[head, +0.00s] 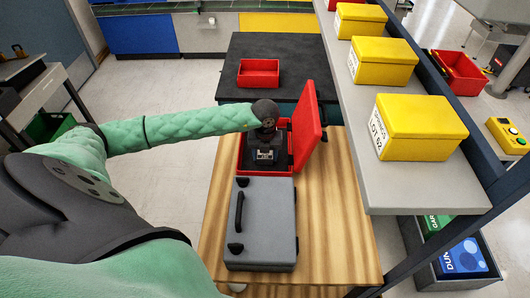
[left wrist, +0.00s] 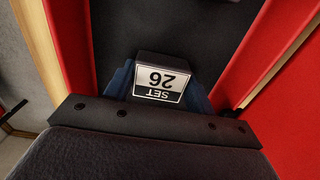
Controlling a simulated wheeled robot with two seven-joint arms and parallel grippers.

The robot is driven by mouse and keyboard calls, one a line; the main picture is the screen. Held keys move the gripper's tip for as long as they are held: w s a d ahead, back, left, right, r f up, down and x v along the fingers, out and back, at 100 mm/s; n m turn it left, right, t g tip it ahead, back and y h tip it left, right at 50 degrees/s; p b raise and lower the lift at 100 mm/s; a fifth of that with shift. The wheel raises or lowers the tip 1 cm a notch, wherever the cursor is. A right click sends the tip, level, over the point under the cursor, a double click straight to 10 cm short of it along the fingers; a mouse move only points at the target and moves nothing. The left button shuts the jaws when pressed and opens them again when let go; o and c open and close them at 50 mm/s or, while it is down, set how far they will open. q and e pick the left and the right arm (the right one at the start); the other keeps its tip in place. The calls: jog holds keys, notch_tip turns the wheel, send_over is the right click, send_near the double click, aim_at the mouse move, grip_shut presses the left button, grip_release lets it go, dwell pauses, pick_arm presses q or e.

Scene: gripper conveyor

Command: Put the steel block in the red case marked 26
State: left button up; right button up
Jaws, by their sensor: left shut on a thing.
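The red case (head: 242,162) stands open on the wooden bench, its red lid (head: 307,130) raised on the right side. Its dark inside shows between red walls in the left wrist view (left wrist: 68,45). I cannot read a number on the case itself. My left gripper (head: 264,156) is inside the case outline, pointing down, shut on the dark steel block (left wrist: 165,60). The block carries a white label reading "SET 26", upside down in the left wrist view. Whether the block touches the case floor I cannot tell. My right gripper is not in view.
A closed grey case (head: 268,215) with a black handle lies in front of the red case. A small red tray (head: 258,82) sits on a black mat (head: 300,50) behind. A grey shelf (head: 385,185) with several yellow boxes (head: 425,135) runs along the right. Bare wood (head: 340,235) lies right of the grey case.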

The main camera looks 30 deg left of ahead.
pick_arm(q)
jog(key=shift+f, duration=0.1)
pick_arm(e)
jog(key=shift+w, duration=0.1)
pick_arm(q)
jog(key=o, duration=1.3)
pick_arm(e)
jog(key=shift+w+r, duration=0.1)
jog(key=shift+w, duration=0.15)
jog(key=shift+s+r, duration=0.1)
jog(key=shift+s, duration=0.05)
pick_arm(q)
jog(key=shift+r+b, duration=0.25)
jog(key=shift+b, duration=0.05)
notch_tip(320, 180, up, 5)
jog(key=b, duration=0.2)
jog(key=shift+f+b, duration=0.2)
jog(key=shift+b, duration=0.1)
notch_tip(320, 180, up, 5)
jog(key=shift+r+b, duration=0.15)
jog(key=shift+b, duration=1)
jog(key=shift+r, duration=0.9)
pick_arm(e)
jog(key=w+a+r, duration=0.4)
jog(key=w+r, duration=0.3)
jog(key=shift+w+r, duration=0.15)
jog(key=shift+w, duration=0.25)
